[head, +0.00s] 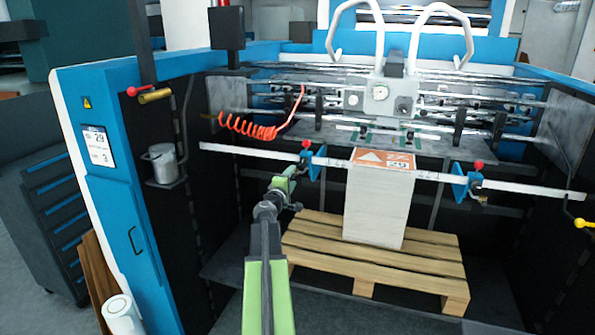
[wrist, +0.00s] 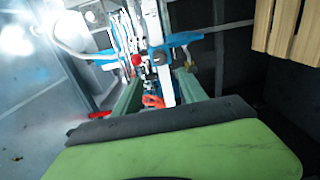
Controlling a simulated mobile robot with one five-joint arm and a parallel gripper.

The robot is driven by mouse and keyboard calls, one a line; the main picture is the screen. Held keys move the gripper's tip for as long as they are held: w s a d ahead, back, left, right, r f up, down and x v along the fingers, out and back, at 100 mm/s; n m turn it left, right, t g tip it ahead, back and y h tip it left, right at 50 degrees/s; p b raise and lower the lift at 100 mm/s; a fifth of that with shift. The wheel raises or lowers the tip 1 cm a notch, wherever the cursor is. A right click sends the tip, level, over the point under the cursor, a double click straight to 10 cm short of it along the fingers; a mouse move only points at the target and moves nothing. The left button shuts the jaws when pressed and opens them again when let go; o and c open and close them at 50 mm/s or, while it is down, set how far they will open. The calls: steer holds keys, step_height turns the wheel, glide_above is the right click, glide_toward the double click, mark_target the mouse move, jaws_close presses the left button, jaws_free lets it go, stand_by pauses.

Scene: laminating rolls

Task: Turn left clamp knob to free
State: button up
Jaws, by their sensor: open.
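The left clamp (head: 317,163) is blue and sits on a long pale bar. Its red ball knob (head: 306,144) stands at its top left. In the wrist view the red knob (wrist: 136,59) shows beyond the fingertips, beside the blue clamp (wrist: 178,40). My green gripper (head: 290,174) is just below and left of the left clamp in the head view. In the wrist view my gripper (wrist: 160,84) has its two fingers apart, with nothing held between them. Whether a finger touches the clamp cannot be told.
The pale bar (head: 250,153) crosses the machine front. A second blue clamp (head: 461,182) with a red knob (head: 478,164) sits on its right. A paper stack (head: 378,210) stands on a wooden pallet (head: 325,262). An orange coiled hose (head: 250,130) hangs behind the bar.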

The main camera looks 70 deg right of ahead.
steer(key=a, duration=0.4)
steer(key=shift+s+a, duration=0.1)
steer(key=shift+a, duration=0.2)
